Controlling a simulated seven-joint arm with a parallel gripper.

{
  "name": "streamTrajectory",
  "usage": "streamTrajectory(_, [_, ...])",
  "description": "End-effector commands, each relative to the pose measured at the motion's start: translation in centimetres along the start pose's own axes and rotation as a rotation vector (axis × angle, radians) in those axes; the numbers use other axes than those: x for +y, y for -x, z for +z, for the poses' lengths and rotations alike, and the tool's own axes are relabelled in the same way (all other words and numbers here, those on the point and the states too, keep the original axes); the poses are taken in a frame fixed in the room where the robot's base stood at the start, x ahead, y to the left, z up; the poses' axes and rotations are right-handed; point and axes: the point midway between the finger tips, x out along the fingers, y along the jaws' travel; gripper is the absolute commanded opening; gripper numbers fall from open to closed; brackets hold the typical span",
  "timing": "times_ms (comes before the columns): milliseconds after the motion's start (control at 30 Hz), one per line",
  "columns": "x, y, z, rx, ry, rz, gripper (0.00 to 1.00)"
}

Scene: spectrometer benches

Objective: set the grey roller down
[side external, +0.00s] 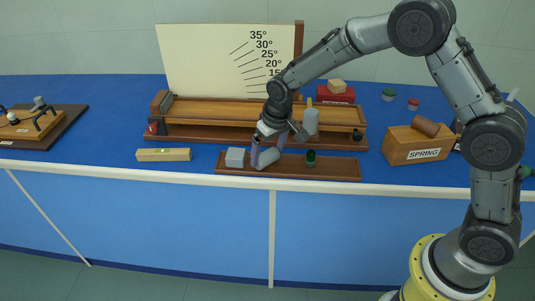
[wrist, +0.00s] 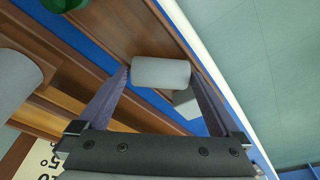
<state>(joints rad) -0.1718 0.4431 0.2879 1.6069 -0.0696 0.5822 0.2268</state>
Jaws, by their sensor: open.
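The grey roller (side external: 267,159) lies on its side at the brown tray (side external: 340,170) near the bench's front edge. It also shows in the wrist view (wrist: 160,73), between my fingertips. My gripper (side external: 268,149) points down over the tray with its fingers open, one on each side of the roller. In the wrist view, my gripper (wrist: 159,80) shows a gap on the left side of the roller; on the right the finger is very close, and I cannot tell whether it touches. The roller appears to rest on the tray.
A grey block (side external: 235,157) stands left of the roller, close by. A green cylinder (side external: 311,157) stands on the tray to the right. Behind are a wooden ramp (side external: 220,110) with an upright grey cylinder (side external: 310,121) and an angle board (side external: 205,60). A SPRING box (side external: 405,147) is at right.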

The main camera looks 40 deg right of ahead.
Motion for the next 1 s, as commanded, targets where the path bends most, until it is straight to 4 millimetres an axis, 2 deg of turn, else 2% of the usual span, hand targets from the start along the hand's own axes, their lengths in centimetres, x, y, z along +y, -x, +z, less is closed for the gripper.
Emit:
streamTrajectory(300, [0.0, 6.5, -0.1, 0.006, 0.001, -0.001, 1.00])
streamTrajectory(433, [0.0, 8.7, 0.0, 0.004, 0.001, -0.001, 1.00])
streamTrajectory(600, [0.0, 10.5, 0.0, 0.002, 0.001, -0.001, 1.00])
streamTrajectory(900, [0.1, 11.4, 0.2, 0.004, 0.000, -0.001, 1.00])
streamTrajectory(1000, [0.7, 13.1, 1.1, 0.019, -0.002, -0.004, 1.00])
